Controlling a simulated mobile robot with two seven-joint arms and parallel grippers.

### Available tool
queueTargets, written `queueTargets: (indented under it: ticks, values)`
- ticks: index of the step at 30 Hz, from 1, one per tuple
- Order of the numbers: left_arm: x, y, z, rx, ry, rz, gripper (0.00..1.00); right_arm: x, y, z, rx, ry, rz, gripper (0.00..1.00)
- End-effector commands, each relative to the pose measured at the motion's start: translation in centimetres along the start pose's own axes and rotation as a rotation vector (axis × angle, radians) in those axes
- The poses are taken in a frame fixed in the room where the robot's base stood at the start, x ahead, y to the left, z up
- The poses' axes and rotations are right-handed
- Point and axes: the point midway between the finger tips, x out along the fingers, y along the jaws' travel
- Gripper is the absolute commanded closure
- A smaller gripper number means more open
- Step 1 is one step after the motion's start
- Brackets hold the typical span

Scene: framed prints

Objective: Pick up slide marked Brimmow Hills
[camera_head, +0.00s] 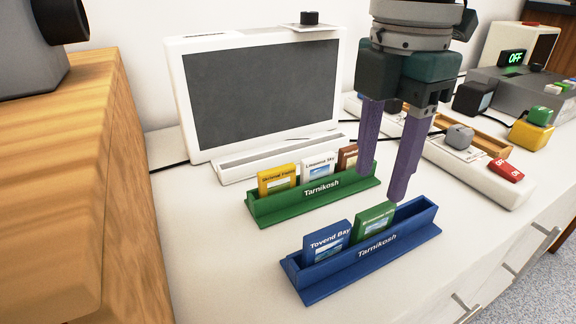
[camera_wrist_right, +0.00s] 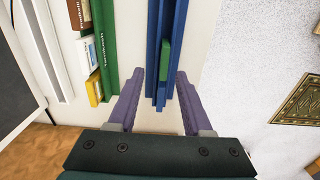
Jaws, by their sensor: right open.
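A green slide (camera_head: 373,222) stands in the blue rack (camera_head: 372,258), right of a blue slide (camera_head: 327,241) marked Tovend Bay. The green slide's label is too small to read surely. A yellow slide (camera_head: 277,179), a white slide (camera_head: 319,167) and a brown slide (camera_head: 348,158) stand in the green rack (camera_head: 318,205) behind. My right gripper (camera_head: 383,182) is open and empty, pointing down above the blue rack near the green slide. In the right wrist view, the green slide (camera_wrist_right: 165,59) lies between the lines of the open fingers (camera_wrist_right: 159,78). My left gripper is not in view.
A white-framed screen (camera_head: 262,97) stands behind the racks. A wooden block (camera_head: 70,190) fills the left.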

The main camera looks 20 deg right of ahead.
Motion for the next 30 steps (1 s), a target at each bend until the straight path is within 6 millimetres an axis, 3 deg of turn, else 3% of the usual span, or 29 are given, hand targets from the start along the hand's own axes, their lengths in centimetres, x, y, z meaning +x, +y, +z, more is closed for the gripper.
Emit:
queueTargets:
  ticks: [9,18,30]
  values:
    - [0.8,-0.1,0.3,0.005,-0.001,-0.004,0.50,4.6,-0.8,0.0,-0.001,0.001,-0.002,0.50]
    - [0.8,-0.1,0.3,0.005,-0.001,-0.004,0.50,5.1,-0.7,0.0,-0.002,0.002,0.000,0.50]
    - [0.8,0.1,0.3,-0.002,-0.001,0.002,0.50,5.0,-0.7,0.0,-0.002,0.002,0.000,0.95]
